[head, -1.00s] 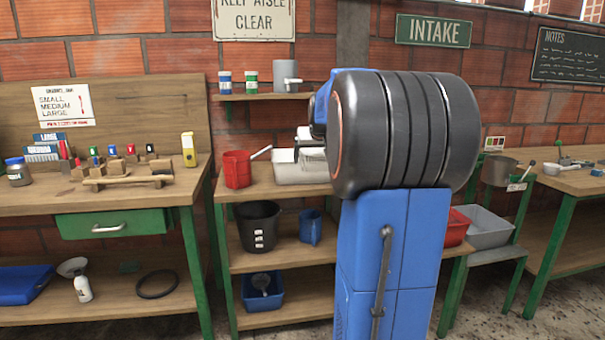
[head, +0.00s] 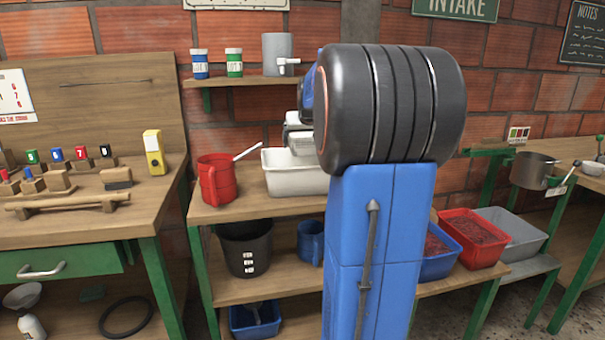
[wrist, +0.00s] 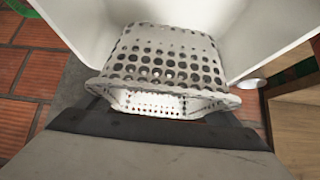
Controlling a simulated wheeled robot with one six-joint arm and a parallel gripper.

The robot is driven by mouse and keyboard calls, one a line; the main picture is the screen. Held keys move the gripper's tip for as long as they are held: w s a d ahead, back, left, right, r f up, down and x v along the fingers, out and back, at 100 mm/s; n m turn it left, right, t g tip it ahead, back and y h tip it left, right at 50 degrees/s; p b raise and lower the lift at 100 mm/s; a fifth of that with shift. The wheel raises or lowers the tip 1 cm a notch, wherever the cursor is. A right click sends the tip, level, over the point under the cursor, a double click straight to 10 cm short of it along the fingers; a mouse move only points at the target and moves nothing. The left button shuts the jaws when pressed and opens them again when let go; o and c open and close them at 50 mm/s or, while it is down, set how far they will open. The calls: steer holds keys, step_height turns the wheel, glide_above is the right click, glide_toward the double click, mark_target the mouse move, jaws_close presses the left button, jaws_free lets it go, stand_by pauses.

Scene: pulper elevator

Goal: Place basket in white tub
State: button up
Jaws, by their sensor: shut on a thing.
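The white perforated basket (wrist: 165,65) fills the middle of the wrist view. My gripper (wrist: 160,128) is shut on its near rim, and the basket hangs beyond the jaw. The white walls of the tub (wrist: 262,35) show behind and around the basket. In the head view the white tub (head: 283,180) stands on the wooden bench top, partly hidden by my arm. A pale shape above it is mostly covered by my arm, so I cannot tell basket from gripper there. Whether the basket touches the tub floor is not visible.
A red jug (head: 216,182) with a white-handled tool stands left of the tub. A shelf (head: 237,81) with two small jars and a grey container hangs above. Blue, red (head: 474,240) and grey bins are lower right. A black bucket (head: 246,250) sits below.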

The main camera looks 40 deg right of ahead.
mark_target(307, 149)
steer(key=shift+f, duration=4.25)
steer(key=shift+f, duration=0.6)
steer(key=o, duration=1)
steer(key=shift+r, duration=0.3)
steer(key=v, duration=1.2)
steer(key=shift+r, duration=0.3)
